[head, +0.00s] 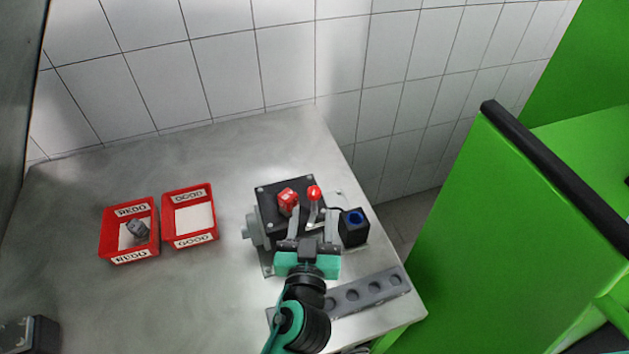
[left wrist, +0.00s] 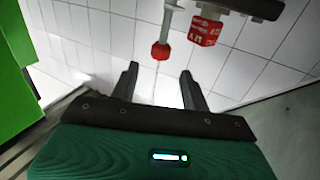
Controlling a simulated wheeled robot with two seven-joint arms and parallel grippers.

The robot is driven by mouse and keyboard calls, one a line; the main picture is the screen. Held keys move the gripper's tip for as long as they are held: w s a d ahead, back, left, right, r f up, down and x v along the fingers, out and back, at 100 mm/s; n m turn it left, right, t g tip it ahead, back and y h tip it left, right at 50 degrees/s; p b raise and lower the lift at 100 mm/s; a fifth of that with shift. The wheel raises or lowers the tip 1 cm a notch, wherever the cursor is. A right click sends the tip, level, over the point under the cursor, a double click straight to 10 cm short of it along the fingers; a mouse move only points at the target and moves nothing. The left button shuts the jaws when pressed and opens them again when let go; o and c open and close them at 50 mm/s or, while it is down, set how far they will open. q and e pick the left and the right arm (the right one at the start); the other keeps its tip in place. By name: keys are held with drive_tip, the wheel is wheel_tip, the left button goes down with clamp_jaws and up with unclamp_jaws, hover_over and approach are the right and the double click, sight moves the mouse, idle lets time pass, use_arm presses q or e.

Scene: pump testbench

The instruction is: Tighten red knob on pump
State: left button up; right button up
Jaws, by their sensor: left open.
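The pump (head: 268,205) is a dark block with grey parts on the steel table. A red knob (head: 313,193) on a grey stem sits at its upper right. In the left wrist view the red knob (left wrist: 161,51) looks faceted and lies just beyond the fingertips, roughly in line with the gap between them. My left gripper (head: 312,213) is open and empty, its two fingers pointing at the knob; they also show in the left wrist view (left wrist: 158,68). I see no contact with the knob. My right gripper is not in view.
A red block with white lettering (head: 288,201) sits on the pump beside the knob. A black box with a blue ring (head: 355,239) stands to the right. A grey rack with holes (head: 366,295) lies in front. Red REDO (head: 104,240) and GOOD (head: 167,223) bins stand left; the REDO bin holds a grey part.

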sight(314, 194)
use_arm(q)
drive_tip(key=w+p, duration=0.1)
drive_tip(key=w, duration=0.1)
drive_tip(key=w+p, duration=0.1)
drive_tip(key=w, duration=0.3)
drive_tip(key=shift+w+d+r+p, duration=0.1)
drive_tip(key=shift+w+d+p, duration=0.15)
drive_tip(key=shift+p, duration=0.15)
drive_tip(key=shift+w, duration=0.5)
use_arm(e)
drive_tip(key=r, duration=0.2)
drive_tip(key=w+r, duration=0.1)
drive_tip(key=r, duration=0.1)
use_arm(q)
drive_tip(key=shift+c, duration=0.5)
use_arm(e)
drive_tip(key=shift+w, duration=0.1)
